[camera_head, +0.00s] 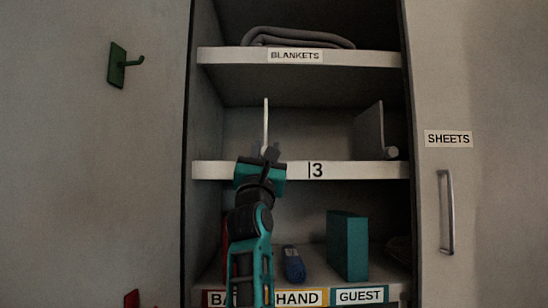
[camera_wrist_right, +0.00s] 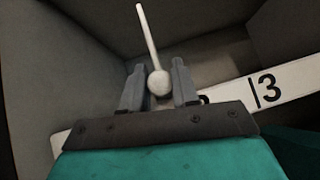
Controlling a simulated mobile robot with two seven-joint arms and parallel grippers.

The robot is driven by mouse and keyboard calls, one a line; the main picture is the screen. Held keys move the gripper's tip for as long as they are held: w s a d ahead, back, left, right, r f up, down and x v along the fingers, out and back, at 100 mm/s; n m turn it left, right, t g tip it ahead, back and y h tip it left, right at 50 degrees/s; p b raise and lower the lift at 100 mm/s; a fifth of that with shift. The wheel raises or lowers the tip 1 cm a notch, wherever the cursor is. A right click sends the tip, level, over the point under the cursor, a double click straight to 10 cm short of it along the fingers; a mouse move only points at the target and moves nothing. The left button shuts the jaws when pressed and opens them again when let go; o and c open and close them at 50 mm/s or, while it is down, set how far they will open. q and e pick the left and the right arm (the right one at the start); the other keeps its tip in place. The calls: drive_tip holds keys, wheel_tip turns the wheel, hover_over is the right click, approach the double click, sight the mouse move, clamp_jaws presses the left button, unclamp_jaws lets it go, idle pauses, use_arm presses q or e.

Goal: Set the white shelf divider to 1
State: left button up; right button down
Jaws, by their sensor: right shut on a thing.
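The white shelf divider (camera_head: 266,122) stands upright on the middle shelf, seen almost edge-on, left of the middle. In the right wrist view, its thin white panel (camera_wrist_right: 147,35) rises behind a round white knob (camera_wrist_right: 159,83). My right gripper (camera_head: 265,151) reaches up from below in front of the shelf and is shut on this knob, one finger on each side. On the shelf's front edge (camera_head: 360,170), a tick mark and the number 3 (camera_head: 316,170) show to the right of my gripper. My gripper and arm hide part of the edge to the left. My left gripper is not in view.
A grey divider (camera_head: 369,130) with a round knob (camera_head: 391,152) stands at the shelf's right end. A folded blanket (camera_head: 298,38) lies above. Below are a teal box (camera_head: 347,245) and a blue rolled item (camera_head: 292,264). The shelf between the dividers looks bare.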

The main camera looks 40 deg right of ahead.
drive_tip(key=w+a+b, duration=0.4)
drive_tip(key=shift+a, duration=0.4)
drive_tip(key=c, duration=0.9)
unclamp_jaws()
drive_tip(key=b+v, duration=0.2)
drive_tip(key=v, duration=1.1)
